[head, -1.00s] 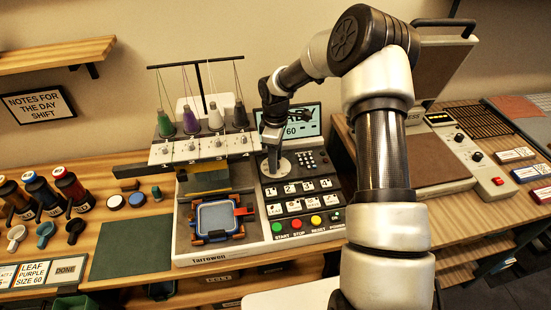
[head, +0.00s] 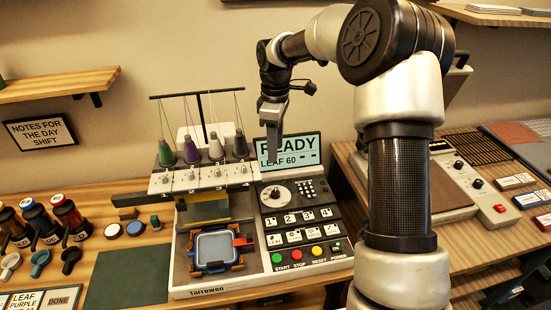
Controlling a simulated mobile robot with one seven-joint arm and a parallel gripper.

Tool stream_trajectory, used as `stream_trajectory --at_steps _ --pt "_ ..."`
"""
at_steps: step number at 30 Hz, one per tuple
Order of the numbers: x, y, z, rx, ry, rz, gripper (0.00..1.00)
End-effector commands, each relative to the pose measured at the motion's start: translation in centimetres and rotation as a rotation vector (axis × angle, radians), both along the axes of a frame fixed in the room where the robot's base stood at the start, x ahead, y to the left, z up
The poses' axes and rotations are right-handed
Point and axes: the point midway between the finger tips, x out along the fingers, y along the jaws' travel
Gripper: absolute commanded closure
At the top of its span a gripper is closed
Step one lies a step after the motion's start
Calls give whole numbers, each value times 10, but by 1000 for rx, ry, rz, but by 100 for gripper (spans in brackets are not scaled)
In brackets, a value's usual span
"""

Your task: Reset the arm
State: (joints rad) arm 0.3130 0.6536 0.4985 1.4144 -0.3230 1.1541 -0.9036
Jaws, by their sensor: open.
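My gripper (head: 272,128) hangs pointing down in front of the embroidery machine's screen (head: 290,150), above the control panel. It is open, and I see nothing held in it. The screen reads READY and LEAF 60, partly covered by my gripper. Below it are a round dial (head: 277,196), numbered keys and a row of coloured buttons, with a green START button (head: 277,258) and a red STOP button (head: 298,256). My arm rises at the right and bends over toward the machine.
A blue-framed hoop (head: 215,246) sits on the machine bed under several thread spools (head: 190,151). A dark green mat (head: 127,276) lies left of the machine. A heat press (head: 452,185) stands at the right, partly behind my arm.

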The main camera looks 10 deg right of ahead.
Motion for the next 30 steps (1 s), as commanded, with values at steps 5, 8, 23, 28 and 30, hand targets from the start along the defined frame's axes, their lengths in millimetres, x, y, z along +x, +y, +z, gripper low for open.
stream_trajectory --at_steps 5,8,23,28,30 --pt "0 0 8 -1 0 1 58" --pt "0 0 8 0 1 1 58" --pt "-56 5 79 -76 -99 -178 58" --pt "-113 2 122 -91 -189 -369 58" --pt "-138 0 136 -83 -229 -451 58"
